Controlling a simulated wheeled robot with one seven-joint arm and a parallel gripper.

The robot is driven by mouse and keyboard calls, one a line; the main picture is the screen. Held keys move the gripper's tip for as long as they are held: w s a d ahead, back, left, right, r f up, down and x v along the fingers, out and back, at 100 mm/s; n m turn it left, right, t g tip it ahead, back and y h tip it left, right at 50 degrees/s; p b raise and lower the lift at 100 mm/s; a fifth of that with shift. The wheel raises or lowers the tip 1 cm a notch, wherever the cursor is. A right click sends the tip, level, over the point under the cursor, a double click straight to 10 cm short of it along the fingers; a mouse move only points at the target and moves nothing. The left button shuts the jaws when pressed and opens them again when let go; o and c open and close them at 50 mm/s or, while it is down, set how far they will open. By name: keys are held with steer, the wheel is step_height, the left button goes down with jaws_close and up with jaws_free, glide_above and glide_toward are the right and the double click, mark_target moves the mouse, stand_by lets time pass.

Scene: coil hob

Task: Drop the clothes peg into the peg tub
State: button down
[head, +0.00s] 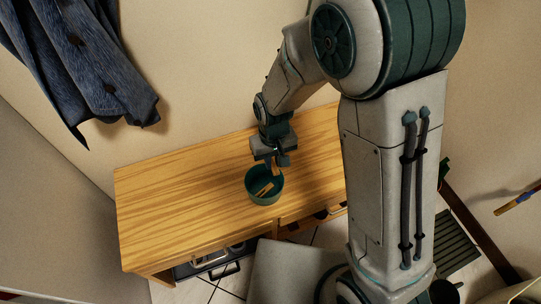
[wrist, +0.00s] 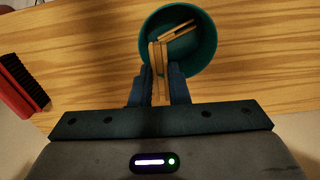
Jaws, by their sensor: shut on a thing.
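The peg tub (head: 265,197) is a dark green round tub on the wooden worktop; it also shows in the wrist view (wrist: 211,66). A wooden clothes peg (wrist: 179,31) lies inside it. My gripper (head: 271,163) is above the tub's back rim in the head view. In the wrist view my gripper (wrist: 160,78) is shut on another wooden clothes peg (wrist: 160,58), whose far end reaches over the tub's near left rim. Part of the held peg is hidden between the fingers.
The wooden worktop (head: 180,200) is clear to the left of the tub. A red brush with black bristles (wrist: 24,82) lies at the left in the wrist view. A blue jacket (head: 75,60) hangs on the wall above.

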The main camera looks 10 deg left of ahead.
steer(key=f+b, duration=0.1)
steer(key=f, duration=0.1)
steer(key=f+b, duration=0.4)
steer(key=shift+s+a, duration=0.3)
steer(key=shift+s, duration=0.1)
steer(key=c, duration=1.3)
jaws_free()
step_height(320, 180, up, 14)
steer(key=p, duration=0.4)
steer(key=shift+f, duration=0.1)
